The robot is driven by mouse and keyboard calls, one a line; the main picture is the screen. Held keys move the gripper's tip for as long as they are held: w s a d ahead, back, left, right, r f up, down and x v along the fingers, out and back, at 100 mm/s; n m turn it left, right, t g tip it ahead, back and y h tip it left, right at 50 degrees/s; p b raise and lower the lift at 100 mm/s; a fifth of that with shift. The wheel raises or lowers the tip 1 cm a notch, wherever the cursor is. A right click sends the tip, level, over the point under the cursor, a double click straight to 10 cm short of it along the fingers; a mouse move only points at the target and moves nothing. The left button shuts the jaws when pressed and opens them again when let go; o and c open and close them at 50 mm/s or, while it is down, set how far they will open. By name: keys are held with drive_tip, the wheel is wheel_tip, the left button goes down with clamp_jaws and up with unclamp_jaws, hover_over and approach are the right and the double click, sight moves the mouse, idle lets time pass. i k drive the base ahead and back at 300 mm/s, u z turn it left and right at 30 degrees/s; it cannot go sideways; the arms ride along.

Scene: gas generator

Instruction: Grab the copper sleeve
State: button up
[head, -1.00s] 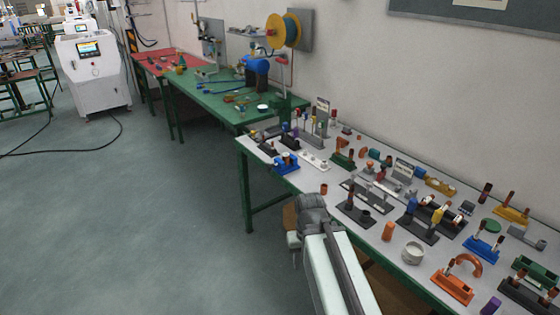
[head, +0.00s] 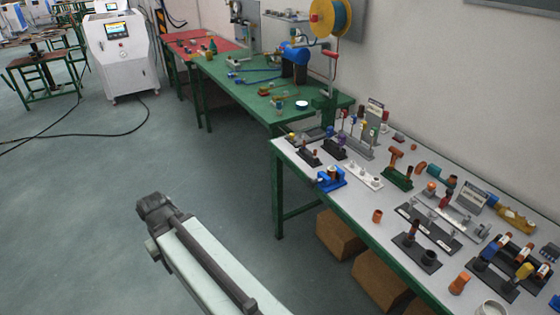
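A small copper-coloured sleeve (head: 377,216) stands upright near the front edge of the white-topped table, in the lower right of the head view. It looks like a short open tube. A more orange short piece (head: 460,284) stands further right along the same edge. My arm reaches up from the bottom of the view, over the floor and left of the table. It ends in a dark grey joint, well apart from the sleeve. No gripper fingers show.
The white-topped table (head: 292,152) is crowded with small stands and parts. A blue fixture (head: 331,179) stands left of the sleeve. Cardboard boxes (head: 340,237) lie beneath. A green table (head: 222,68) stands behind. The floor to the left is clear, with a black cable (head: 90,136) further off.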

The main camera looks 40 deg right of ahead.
sight(331, 173)
drive_tip(key=u, duration=0.25)
drive_tip(key=i, duration=1.55)
drive_tip(key=z, duration=0.35)
